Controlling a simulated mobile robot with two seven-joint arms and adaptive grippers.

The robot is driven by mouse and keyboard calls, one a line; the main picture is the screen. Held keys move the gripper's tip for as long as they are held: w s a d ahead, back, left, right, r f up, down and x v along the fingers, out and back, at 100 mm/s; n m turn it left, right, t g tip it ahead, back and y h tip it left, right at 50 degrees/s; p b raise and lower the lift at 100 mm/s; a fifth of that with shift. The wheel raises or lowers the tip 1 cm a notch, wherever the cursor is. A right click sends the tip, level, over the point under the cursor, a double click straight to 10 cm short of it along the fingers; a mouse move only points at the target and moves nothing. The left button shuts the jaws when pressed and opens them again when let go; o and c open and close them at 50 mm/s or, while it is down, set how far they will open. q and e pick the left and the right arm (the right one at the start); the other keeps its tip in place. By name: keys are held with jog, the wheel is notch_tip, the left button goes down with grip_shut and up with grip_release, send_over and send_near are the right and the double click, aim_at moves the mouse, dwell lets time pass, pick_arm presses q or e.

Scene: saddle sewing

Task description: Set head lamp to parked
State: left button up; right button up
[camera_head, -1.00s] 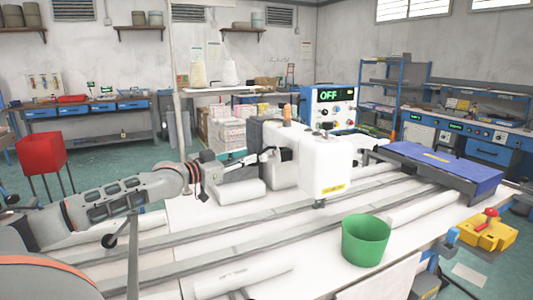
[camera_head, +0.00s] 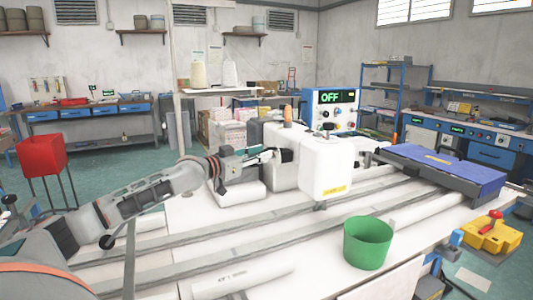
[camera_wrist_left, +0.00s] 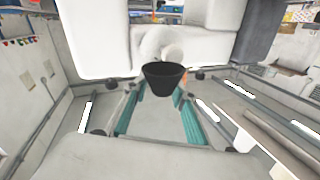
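The white sewing machine head (camera_head: 325,165) stands on the table at the centre of the head view. My left gripper (camera_head: 262,155) is at the left side of the machine, near the dark gap beside its head. In the left wrist view a small dark cup-shaped part (camera_wrist_left: 163,79), which looks like the head lamp, is in front of my left gripper, below the white machine body. The fingers appear spread to either side of it; I cannot tell whether they touch it. The lamp is not clear in the head view. My right gripper is out of view.
A control box (camera_head: 330,108) reading OFF stands behind the machine. A green bucket (camera_head: 367,243) is at the front, with a blue padded board (camera_head: 442,168) at the right. Rails and white rolls lie across the table. A red bin (camera_head: 41,155) stands at the left.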

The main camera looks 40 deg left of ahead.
pick_arm(q)
jog(key=shift+w+d, duration=0.15)
jog(key=shift+w, duration=0.6)
jog(key=shift+w+d, duration=0.15)
jog(key=shift+w, duration=0.55)
